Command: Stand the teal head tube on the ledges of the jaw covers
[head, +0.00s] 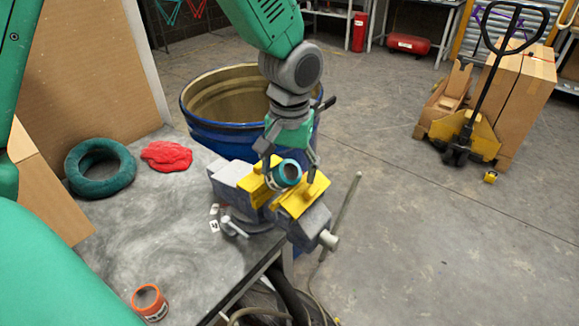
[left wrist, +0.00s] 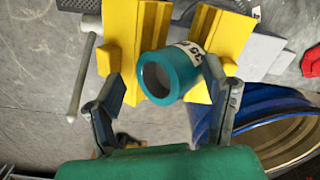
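The teal head tube (head: 287,173) is between the two yellow jaw covers, over the gap of the vise. In the left wrist view the tube (left wrist: 168,77) shows its round open end towards the camera and a white printed label on its side. It looks slightly tilted there. The jaw covers (head: 254,187) (left wrist: 121,38) lie on either side of it; whether its lower end rests on their ledges is hidden. My left gripper (head: 291,170) is open, one finger on each side of the tube, with a visible gap at one finger. My right gripper is not in view.
The grey vise (head: 309,220) sits at the bench (head: 120,225) corner, its handle bar sticking out. A blue drum (head: 205,128) stands close behind. A pallet jack (head: 460,130) stands further off.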

